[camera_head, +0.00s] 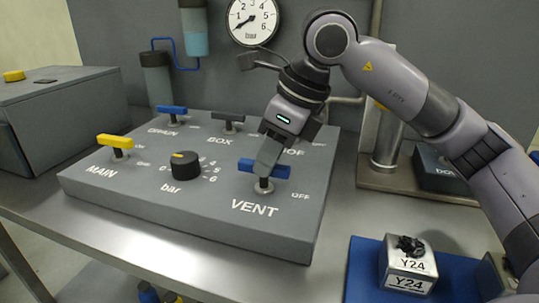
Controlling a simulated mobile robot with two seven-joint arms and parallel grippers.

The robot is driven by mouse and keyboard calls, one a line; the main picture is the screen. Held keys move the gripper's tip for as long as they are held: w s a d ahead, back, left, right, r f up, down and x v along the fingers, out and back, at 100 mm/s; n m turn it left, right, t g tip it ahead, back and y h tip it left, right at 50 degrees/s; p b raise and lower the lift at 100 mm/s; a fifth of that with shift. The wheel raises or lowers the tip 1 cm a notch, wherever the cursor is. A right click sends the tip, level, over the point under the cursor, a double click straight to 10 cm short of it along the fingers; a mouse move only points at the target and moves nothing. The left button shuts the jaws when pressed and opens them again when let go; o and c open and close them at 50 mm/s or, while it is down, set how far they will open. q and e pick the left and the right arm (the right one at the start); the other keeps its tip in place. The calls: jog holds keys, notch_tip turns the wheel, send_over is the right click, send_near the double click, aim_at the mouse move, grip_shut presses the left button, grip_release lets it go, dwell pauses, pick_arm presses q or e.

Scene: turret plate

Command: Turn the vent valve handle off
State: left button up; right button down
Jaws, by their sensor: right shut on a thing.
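The vent valve handle (281,171) is a blue bar on a short round stem, above the VENT label on the front right of the grey sloped panel (130,208). The bar lies roughly across the panel, and an OFF mark is printed to the right of it. My right gripper (268,165) reaches down from above and is shut on the handle, hiding part of its middle. My left gripper is not in view.
A yellow MAIN handle (115,141), a blue DRAIN handle (172,110), a dark BOX handle (228,117) and a black bar knob (185,165) share the panel. A gauge (252,20) hangs behind. A metal Y24 block (408,266) sits on a blue mat (362,270).

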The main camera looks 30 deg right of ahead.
jog(key=shift+r, duration=0.1)
jog(key=c, duration=1)
grip_release()
jog(key=shift+c, duration=0.2)
jog(key=v, duration=0.7)
jog(key=shift+p, duration=0.4)
